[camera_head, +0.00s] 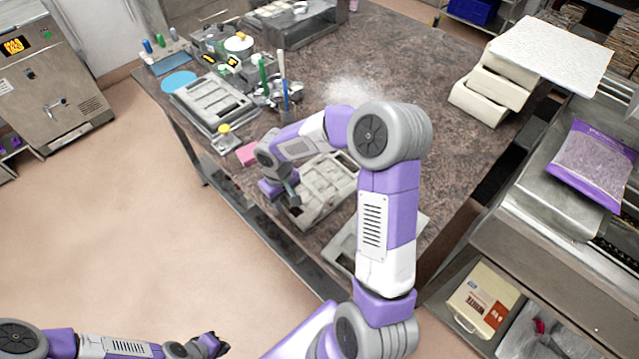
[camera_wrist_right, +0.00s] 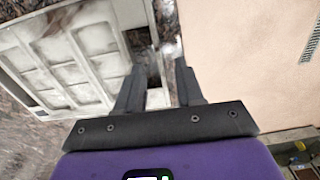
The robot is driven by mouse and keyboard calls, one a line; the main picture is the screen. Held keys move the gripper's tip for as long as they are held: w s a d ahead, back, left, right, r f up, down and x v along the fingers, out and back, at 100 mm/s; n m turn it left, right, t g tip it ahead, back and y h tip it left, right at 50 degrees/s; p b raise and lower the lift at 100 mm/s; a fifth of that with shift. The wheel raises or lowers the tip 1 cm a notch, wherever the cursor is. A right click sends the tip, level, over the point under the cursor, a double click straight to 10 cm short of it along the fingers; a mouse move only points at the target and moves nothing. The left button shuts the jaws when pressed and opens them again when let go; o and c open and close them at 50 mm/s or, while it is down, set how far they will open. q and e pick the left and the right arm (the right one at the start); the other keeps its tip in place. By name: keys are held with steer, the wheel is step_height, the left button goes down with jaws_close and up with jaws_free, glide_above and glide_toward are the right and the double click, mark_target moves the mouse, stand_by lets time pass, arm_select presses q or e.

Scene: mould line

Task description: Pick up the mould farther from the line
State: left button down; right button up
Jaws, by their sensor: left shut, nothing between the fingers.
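A pale grey mould (camera_head: 325,185) with several shallow compartments lies flat near the table's front edge. My right gripper (camera_head: 291,197) is at this mould's left end. In the right wrist view, the mould (camera_wrist_right: 75,60) fills the upper left, and its edge lies in line with the gap between the open fingers (camera_wrist_right: 158,75). I cannot tell whether the fingers touch it. A second mould (camera_head: 342,246) lies closer to the metal line (camera_head: 525,240), partly hidden behind my right arm. My left gripper (camera_head: 217,345) is shut and empty, low over the floor at the bottom left.
A grey tray-like piece (camera_head: 213,102), a pink block (camera_head: 248,154), bottles and tools crowd the table's left end. White blocks (camera_head: 492,88) are stacked at the right. A purple bag (camera_head: 590,165) lies on the line.

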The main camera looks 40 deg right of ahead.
mark_target(285, 208)
step_height(285, 208, down, 4)
steer(key=shift+r, duration=0.1)
jaws_close()
